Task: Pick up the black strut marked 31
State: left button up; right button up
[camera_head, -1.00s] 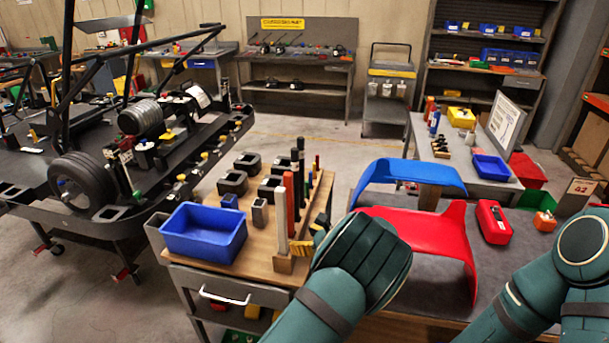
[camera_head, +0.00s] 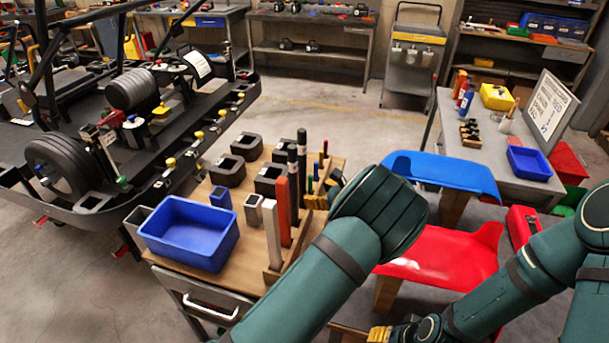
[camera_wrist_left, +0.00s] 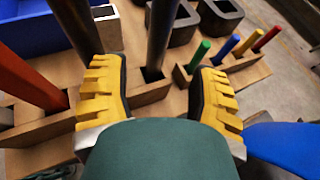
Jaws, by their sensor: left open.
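Two upright black struts stand in a wooden rack on the wooden-topped cart, a front one (camera_head: 292,165) and one behind it (camera_head: 302,145). No number is readable on either. In the left wrist view, one dark strut (camera_wrist_left: 160,35) rises between and beyond my open fingers, and another (camera_wrist_left: 76,22) stands beside the left finger. My left gripper (camera_wrist_left: 160,85) is open and empty. In the head view, its yellow fingers (camera_head: 325,194) show just right of the struts, partly hidden by my arm. Yellow fingers of my right gripper (camera_head: 379,334) show at the bottom edge.
A red strut (camera_head: 283,212) and a silver strut (camera_head: 271,232) stand close to the black ones. A blue bin (camera_head: 190,234) and black blocks (camera_head: 227,171) share the cart top. Red (camera_head: 440,262) and blue (camera_head: 440,172) seat shells lie to the right.

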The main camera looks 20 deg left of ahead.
aim_at(305, 189)
pick_arm(q)
jog(key=shift+r+p+x, duration=0.15)
jog(key=shift+p+x, duration=0.1)
jog(key=shift+x, duration=1.4)
jog(key=shift+r+p+x, duration=0.1)
jog(key=shift+p+x, duration=0.15)
jog(key=shift+x, duration=1.4)
jog(key=shift+o, duration=0.2)
jog(key=shift+s+a, duration=0.1)
jog(key=shift+a, duration=0.1)
grip_shut()
